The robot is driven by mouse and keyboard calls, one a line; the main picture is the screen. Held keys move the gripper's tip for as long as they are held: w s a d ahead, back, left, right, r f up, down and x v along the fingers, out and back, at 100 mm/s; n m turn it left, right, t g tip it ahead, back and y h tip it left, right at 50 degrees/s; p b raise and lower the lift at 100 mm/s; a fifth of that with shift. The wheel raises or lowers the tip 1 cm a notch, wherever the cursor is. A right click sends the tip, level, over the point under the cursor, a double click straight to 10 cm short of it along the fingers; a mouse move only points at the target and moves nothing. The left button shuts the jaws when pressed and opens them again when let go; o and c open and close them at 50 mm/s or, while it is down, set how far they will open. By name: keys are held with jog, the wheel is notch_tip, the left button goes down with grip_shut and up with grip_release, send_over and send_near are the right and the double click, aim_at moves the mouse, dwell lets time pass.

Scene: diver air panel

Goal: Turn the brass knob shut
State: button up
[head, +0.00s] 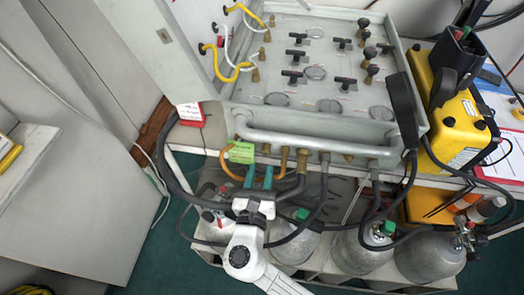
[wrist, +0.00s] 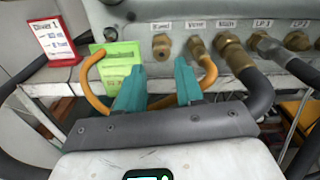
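A row of brass fittings runs along the front of the grey panel. A short brass knob (wrist: 161,46) under a label that seems to read "Bleed" has no hose on it; I cannot be sure it is the task's knob. It seems to show at the left of the row in the head view (head: 266,148). My gripper (wrist: 159,72) has two teal fingers, apart with nothing between them. In the wrist view the knob sits just beyond and between the fingertips, with no contact visible. In the head view my gripper (head: 259,176) is just in front of the panel's lower left edge.
A green tag (head: 241,152) hangs left of the knob. An orange hose (wrist: 208,73) loops behind my fingers, and a thick black hose (wrist: 260,92) is close on the right. Grey cylinders (head: 362,250) stand below. A red-white card (head: 190,113) stands left.

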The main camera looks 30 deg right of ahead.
aim_at(265, 153)
jog(key=x, duration=0.6)
jog(key=shift+d+p, duration=0.2)
jog(key=shift+p, duration=0.1)
grip_shut()
